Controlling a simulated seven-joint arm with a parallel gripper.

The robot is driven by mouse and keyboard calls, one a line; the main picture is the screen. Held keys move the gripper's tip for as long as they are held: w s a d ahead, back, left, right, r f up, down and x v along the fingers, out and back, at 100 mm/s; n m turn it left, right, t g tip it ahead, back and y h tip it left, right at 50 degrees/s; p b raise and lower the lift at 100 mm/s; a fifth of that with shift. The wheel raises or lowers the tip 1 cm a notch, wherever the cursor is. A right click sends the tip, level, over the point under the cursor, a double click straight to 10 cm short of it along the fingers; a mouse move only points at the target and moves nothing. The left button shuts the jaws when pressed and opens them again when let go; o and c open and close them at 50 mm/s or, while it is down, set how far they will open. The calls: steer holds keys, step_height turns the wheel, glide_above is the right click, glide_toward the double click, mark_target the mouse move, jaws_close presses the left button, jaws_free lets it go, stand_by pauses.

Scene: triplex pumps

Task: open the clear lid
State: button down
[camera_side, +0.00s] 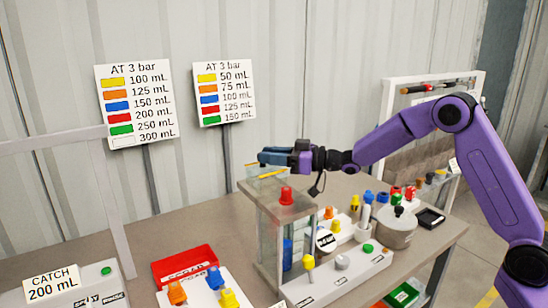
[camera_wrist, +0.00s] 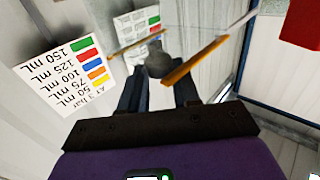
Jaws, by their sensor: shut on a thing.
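The clear lid (camera_side: 268,174) is at the top of the clear-walled tank (camera_side: 268,225) in the side view, with a thin yellow-orange strip near my fingers. In the wrist view the lid (camera_wrist: 195,35) is a see-through panel with orange strips (camera_wrist: 195,60), and it looks tilted. My gripper (camera_side: 268,158) is level just above the tank's back left. In the wrist view my gripper (camera_wrist: 158,88) has a grey knob-like piece (camera_wrist: 158,60) at its fingertips and is shut on it. It seems to belong to the lid. The exact contact is hard to see.
A white base (camera_side: 340,275) with coloured knobs and a grey pot (camera_side: 397,228) stand to the right. A red tray (camera_side: 184,266) lies at left. Two signs (camera_side: 137,102) stand behind.

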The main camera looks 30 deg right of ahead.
steer(key=c, duration=0.8)
jaws_free()
steer(key=shift+d, duration=0.1)
steer(key=v, duration=1.7)
steer(key=shift+s+r, duration=0.1)
steer(key=shift+s, duration=0.05)
steer(key=s+a+f+g+h, duration=0.5)
steer(key=s+a+f+h, duration=0.15)
steer(key=s+a, duration=0.4)
steer(key=s+d+f+n+g+h, duration=0.1)
steer(key=s+g+h, duration=0.1)
steer(key=s, duration=0.6)
steer(key=s+d+f+n+g+h, duration=0.1)
steer(key=s+d+g+h, duration=0.1)
steer(key=s, duration=0.6)
steer(key=s+d+f+n+g+h, duration=0.1)
steer(key=s+d+g+h, duration=0.1)
steer(key=s, duration=0.7)
steer(key=shift+f+n+g, duration=0.15)
steer(key=shift+n+g, duration=0.15)
steer(key=shift+g, duration=0.5)
